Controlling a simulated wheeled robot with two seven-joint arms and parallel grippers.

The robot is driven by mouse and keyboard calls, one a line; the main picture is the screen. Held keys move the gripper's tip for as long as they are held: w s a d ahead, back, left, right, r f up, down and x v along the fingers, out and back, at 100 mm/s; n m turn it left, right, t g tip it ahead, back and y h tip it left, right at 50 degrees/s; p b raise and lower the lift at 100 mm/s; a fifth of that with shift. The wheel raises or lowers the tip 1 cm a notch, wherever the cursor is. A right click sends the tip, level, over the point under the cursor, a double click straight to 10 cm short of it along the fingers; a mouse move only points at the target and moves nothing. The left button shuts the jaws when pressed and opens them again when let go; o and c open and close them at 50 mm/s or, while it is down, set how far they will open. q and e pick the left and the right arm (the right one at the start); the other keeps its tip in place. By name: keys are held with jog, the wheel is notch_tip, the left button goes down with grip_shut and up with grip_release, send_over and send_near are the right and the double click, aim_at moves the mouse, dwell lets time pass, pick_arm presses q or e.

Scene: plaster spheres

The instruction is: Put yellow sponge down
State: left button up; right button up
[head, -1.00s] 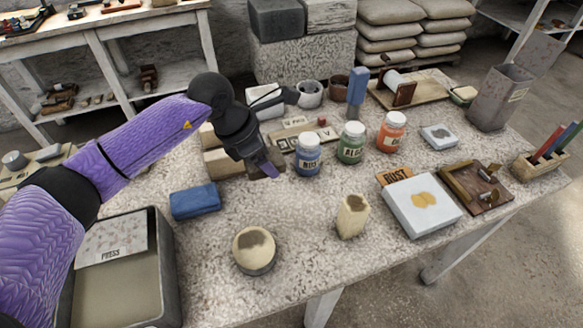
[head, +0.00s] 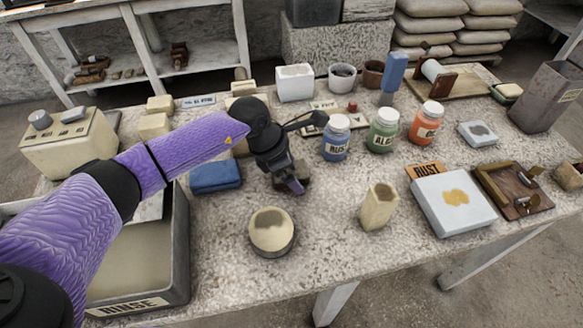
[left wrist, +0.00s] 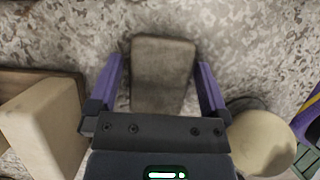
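My left gripper (head: 292,185) is low over the middle of the speckled table, pointing down. In the left wrist view its two purple fingers (left wrist: 160,85) are apart, one on each side of a grey-brown block (left wrist: 162,72). A gap shows between the block and each finger. The block also shows partly behind the gripper in the head view (head: 303,172). It appears to rest on the tabletop. It looks grey-brown, so I cannot tell whether it is the yellow sponge. Pale yellow blocks (head: 154,126) stand at the back left. My right gripper is not in view.
A blue block (head: 215,176) lies just left of the gripper. Blue (head: 336,138), green (head: 383,130) and orange (head: 426,122) jars stand right. A rinse tray (head: 180,245) is at left.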

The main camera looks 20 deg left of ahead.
pick_arm(q)
jog(key=shift+r, duration=0.3)
jog(key=p+v, duration=0.4)
jog(key=v, duration=0.7)
jog(key=shift+r, duration=0.3)
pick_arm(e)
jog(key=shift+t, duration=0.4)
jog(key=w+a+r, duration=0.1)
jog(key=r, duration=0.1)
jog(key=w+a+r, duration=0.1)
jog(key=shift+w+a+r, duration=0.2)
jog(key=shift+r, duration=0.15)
pick_arm(q)
jog(key=shift+s+a, duration=0.15)
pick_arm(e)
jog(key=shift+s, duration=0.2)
